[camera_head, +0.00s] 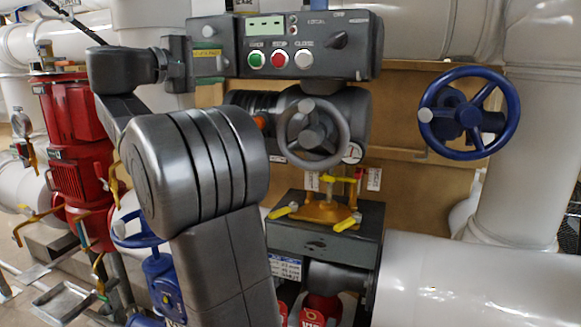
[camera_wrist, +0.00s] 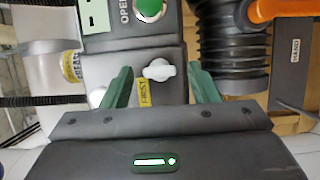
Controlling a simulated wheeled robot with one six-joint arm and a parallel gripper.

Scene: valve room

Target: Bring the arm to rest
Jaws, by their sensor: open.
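My gripper (camera_wrist: 161,76) is open, with its two green fingers apart in the wrist view. Between and beyond the fingertips is a small white knob (camera_wrist: 158,69) on a grey box, beside a yellow label (camera_wrist: 144,93) reading FIRST. I cannot tell whether a finger touches the knob.
The box carries a green button (camera_head: 256,59), a red button (camera_head: 279,59) and a grey button (camera_head: 303,58). A grey handwheel (camera_head: 313,133) is below it. A blue handwheel (camera_head: 469,113) is right, red equipment (camera_head: 75,140) left, and a large white pipe (camera_head: 475,280) front right.

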